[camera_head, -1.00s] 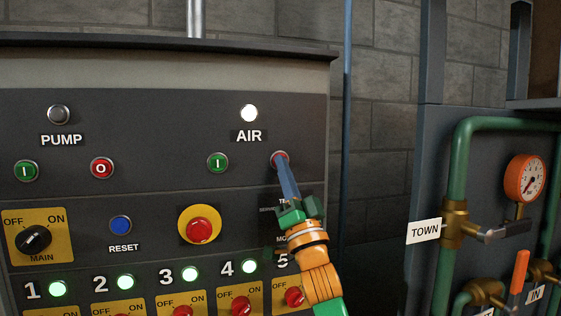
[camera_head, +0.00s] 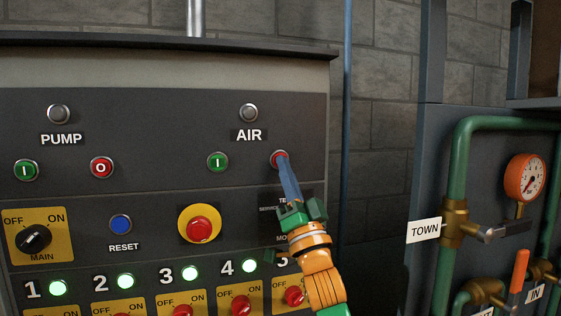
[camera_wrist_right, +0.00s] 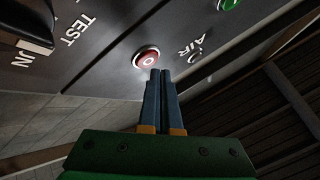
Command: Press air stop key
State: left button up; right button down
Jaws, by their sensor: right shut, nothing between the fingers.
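The red air stop key (camera_head: 280,156) is at the right of the AIR row on the dark panel, mostly covered by my fingertips in the head view. In the right wrist view the red key (camera_wrist_right: 146,59) shows its "O" mark. My right gripper (camera_head: 284,165) is shut and empty, its blue fingers pointing up at the key; its fingertips (camera_wrist_right: 160,72) are at the key's edge, and I cannot tell if they touch. The AIR lamp (camera_head: 249,113) is dark. The green air start key (camera_head: 217,162) is left of the stop key. My left gripper is not in view.
The PUMP keys, a blue reset key (camera_head: 120,225) and a yellow-ringed red emergency button (camera_head: 199,226) are on the same panel. Numbered switches with lit green lamps run below.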

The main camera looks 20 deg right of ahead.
jog(key=s, duration=0.5)
jog(key=shift+a, duration=0.1)
dwell(0.3)
dwell(0.6)
